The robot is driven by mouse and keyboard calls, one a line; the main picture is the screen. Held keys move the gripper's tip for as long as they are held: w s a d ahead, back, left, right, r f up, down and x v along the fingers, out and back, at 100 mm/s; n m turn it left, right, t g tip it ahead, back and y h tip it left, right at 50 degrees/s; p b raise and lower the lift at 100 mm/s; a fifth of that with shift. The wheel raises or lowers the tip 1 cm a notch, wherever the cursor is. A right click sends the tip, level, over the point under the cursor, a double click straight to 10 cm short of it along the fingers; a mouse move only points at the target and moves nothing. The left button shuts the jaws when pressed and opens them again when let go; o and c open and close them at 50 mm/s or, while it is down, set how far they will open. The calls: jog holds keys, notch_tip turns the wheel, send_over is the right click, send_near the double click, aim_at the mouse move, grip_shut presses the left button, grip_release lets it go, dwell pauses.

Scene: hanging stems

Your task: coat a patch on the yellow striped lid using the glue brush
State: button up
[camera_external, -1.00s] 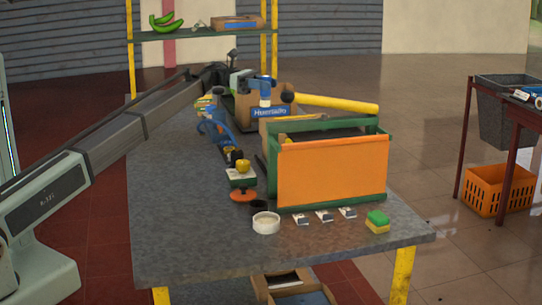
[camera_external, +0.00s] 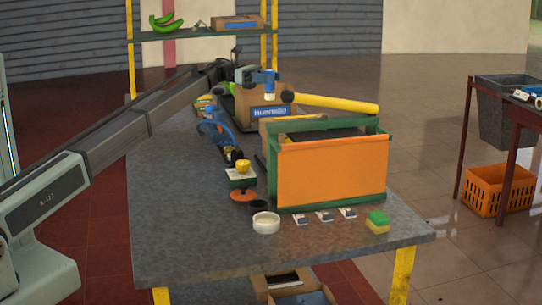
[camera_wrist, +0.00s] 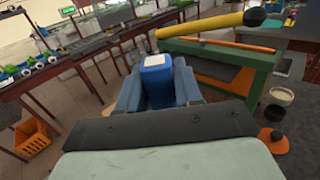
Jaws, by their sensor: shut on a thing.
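My gripper (camera_external: 265,86) is above the far half of the grey table, in front of a cardboard box. In the wrist view my gripper (camera_wrist: 157,85) has its blue fingers shut on a blue block-shaped thing with a white end (camera_wrist: 155,62). This may be the glue brush; its bristles are not clear. I cannot pick out the yellow striped lid with certainty. A small yellow-topped item (camera_external: 242,167) stands on the table, left of the orange-fronted rack. An orange disc (camera_external: 243,196) lies just in front of it and also shows in the wrist view (camera_wrist: 273,140).
A white bowl (camera_external: 265,223), a black cup (camera_external: 258,206) and a green-yellow sponge (camera_external: 377,221) are near the front. The table's left front is clear.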

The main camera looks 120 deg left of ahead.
jog(key=shift+f, duration=0.45)
